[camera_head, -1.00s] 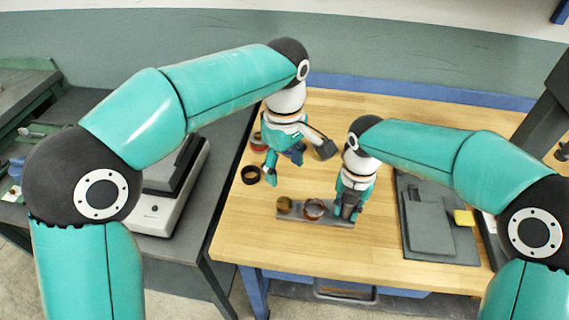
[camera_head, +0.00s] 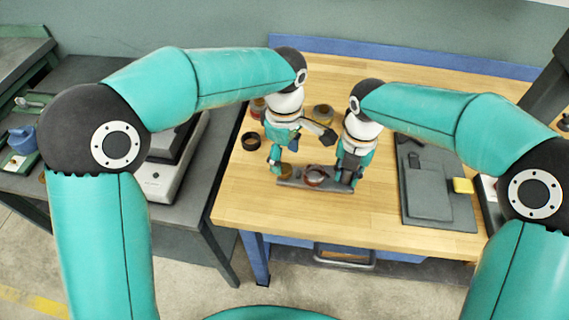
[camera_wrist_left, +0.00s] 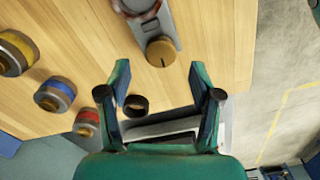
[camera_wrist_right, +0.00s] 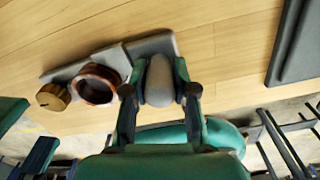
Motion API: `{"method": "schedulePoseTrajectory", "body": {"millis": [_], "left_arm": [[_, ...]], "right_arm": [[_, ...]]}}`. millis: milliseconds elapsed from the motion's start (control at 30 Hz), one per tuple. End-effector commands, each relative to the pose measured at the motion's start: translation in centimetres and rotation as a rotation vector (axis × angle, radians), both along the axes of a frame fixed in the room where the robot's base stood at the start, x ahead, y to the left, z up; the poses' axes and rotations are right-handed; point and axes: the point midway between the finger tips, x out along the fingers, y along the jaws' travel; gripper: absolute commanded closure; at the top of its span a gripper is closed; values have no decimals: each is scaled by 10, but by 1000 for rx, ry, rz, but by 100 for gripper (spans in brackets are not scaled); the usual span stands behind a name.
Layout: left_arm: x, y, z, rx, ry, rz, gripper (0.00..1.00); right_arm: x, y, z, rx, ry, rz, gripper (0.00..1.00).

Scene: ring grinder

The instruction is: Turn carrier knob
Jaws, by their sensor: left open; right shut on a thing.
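A grey fixture plate (camera_head: 300,185) lies on the wooden bench. The brass knob (camera_head: 286,171) is at its left end and a reddish-brown ring (camera_head: 315,176) sits in its middle. My left gripper (camera_head: 277,160) is open and empty beside the knob. In the left wrist view the knob (camera_wrist_left: 160,50) lies just beyond the open fingertips, roughly centred between them. My right gripper (camera_wrist_right: 158,85) is shut on a grey rounded part (camera_wrist_right: 158,80) at the plate's right end. The right wrist view also shows the ring (camera_wrist_right: 97,84) and the knob (camera_wrist_right: 52,97).
A dark ring (camera_head: 250,141) lies left of the fixture. Containers with coloured bands, one blue-banded (camera_wrist_left: 55,94), stand behind my left gripper. A dark grey tray (camera_head: 440,205) with a yellow block (camera_head: 463,186) lies to the right. The front of the bench is clear.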

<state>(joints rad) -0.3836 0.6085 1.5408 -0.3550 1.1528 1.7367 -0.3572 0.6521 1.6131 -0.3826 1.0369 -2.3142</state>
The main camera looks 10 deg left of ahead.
Motion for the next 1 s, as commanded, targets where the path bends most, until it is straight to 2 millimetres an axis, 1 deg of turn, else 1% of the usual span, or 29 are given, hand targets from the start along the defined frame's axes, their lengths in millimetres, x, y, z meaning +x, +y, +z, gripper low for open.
{"method": "schedulePoseTrajectory", "body": {"millis": [33,100,233,400,633,867,900,1000], "left_arm": [[-1,1,-9,2,4,0,36],[-1,1,-20,1,3,0,36],[0,1,-34,0,1,-1,36],[0,0,-41,0,-1,-1,36],[0,0,-42,0,-1,-1,36],[0,0,-42,0,-1,-1,74],[0,0,-42,0,-1,-1,81],[0,0,-42,0,-1,-1,96]], "right_arm": [[0,0,1,0,-2,0,100],[0,0,1,0,-2,0,100],[0,0,1,1,-1,-1,100],[0,0,1,1,-1,-1,100],[0,0,1,1,-1,-1,100],[0,0,1,1,-1,0,100],[0,0,1,1,-1,0,100],[0,0,1,1,-1,0,100]]}}
